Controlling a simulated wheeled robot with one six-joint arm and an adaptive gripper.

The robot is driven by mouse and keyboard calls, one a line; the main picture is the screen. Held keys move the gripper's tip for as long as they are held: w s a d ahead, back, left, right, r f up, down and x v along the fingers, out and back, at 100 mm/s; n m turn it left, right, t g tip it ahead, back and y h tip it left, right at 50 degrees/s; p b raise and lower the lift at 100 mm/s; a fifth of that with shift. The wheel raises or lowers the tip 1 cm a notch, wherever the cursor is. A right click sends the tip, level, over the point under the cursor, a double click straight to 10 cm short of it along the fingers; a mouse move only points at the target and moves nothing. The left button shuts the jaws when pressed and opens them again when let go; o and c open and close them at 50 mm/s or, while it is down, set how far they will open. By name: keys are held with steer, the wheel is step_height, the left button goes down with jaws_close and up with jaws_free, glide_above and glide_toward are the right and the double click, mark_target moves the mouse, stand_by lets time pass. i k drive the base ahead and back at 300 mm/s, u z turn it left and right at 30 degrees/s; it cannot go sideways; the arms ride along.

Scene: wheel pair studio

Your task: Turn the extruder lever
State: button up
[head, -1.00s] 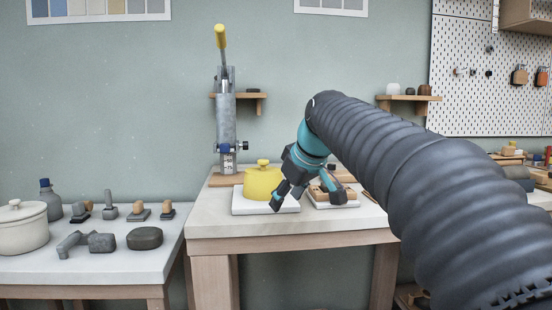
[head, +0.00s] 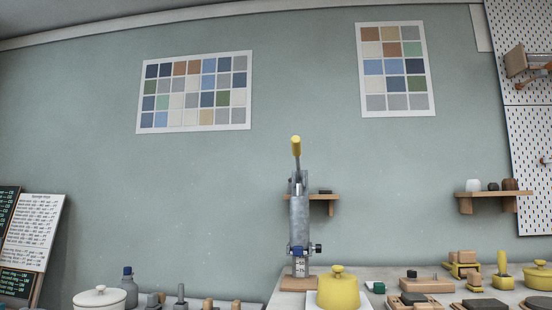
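The extruder (head: 299,222) is an upright grey metal press on a wooden base at the back of the table (head: 280,299). Its lever (head: 296,161) rises nearly upright from the top and ends in a yellow grip (head: 296,146). A blue fitting and a black knob (head: 318,248) sit low on the barrel, above a marked scale. A yellow lidded pot (head: 338,290) stands in front of it, to the right. My arm and gripper are out of the head view.
A small shelf (head: 325,197) is on the wall behind the extruder. Blocks and yellow tools (head: 503,270) cover the table's right part. A white pot (head: 100,298) and a bottle (head: 129,286) stand at lower left. The wall around the lever is clear.

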mark_target(296, 140)
steer(key=u, duration=2.1)
steer(key=i, duration=2.75)
steer(key=z, duration=3.8)
